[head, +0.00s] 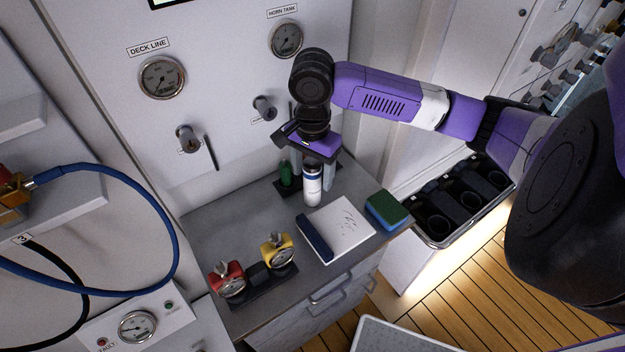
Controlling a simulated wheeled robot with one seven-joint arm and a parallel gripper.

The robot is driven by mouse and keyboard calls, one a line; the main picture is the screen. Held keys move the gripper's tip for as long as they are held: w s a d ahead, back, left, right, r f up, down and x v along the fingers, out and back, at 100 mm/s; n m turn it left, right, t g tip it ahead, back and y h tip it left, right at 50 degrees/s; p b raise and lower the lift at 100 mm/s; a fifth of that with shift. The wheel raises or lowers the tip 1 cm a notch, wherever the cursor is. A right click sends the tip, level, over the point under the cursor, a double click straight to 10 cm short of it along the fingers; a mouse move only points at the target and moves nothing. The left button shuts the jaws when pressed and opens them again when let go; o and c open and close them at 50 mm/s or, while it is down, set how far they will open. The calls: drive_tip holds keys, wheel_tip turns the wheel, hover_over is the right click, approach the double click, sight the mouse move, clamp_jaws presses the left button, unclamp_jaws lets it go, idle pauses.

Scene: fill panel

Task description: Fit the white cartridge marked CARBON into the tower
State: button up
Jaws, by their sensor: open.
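A white cartridge (312,190) with a dark blue band stands upright at the back of the grey counter; its lettering is too small to read. My gripper (311,158) is directly above it, pointing down, with its jaws open. Whether the fingers reach around the cartridge's top cannot be told. A grey upright (329,178) stands just behind and right of the cartridge, possibly part of the tower; my gripper hides much of that area. A green cylinder (285,173) stands to the left on a dark base.
A white book or case with a dark blue edge (344,229) lies in front of the cartridge. A blue and green sponge (387,210) is to its right. Red (228,281) and yellow (277,251) gauged devices sit front left. The counter's left middle (225,232) is clear.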

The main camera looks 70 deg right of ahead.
drive_tip(key=shift+f, duration=0.7)
clamp_jaws()
drive_tip(key=shift+r, duration=0.15)
wheel_tip(320, 180, up, 20)
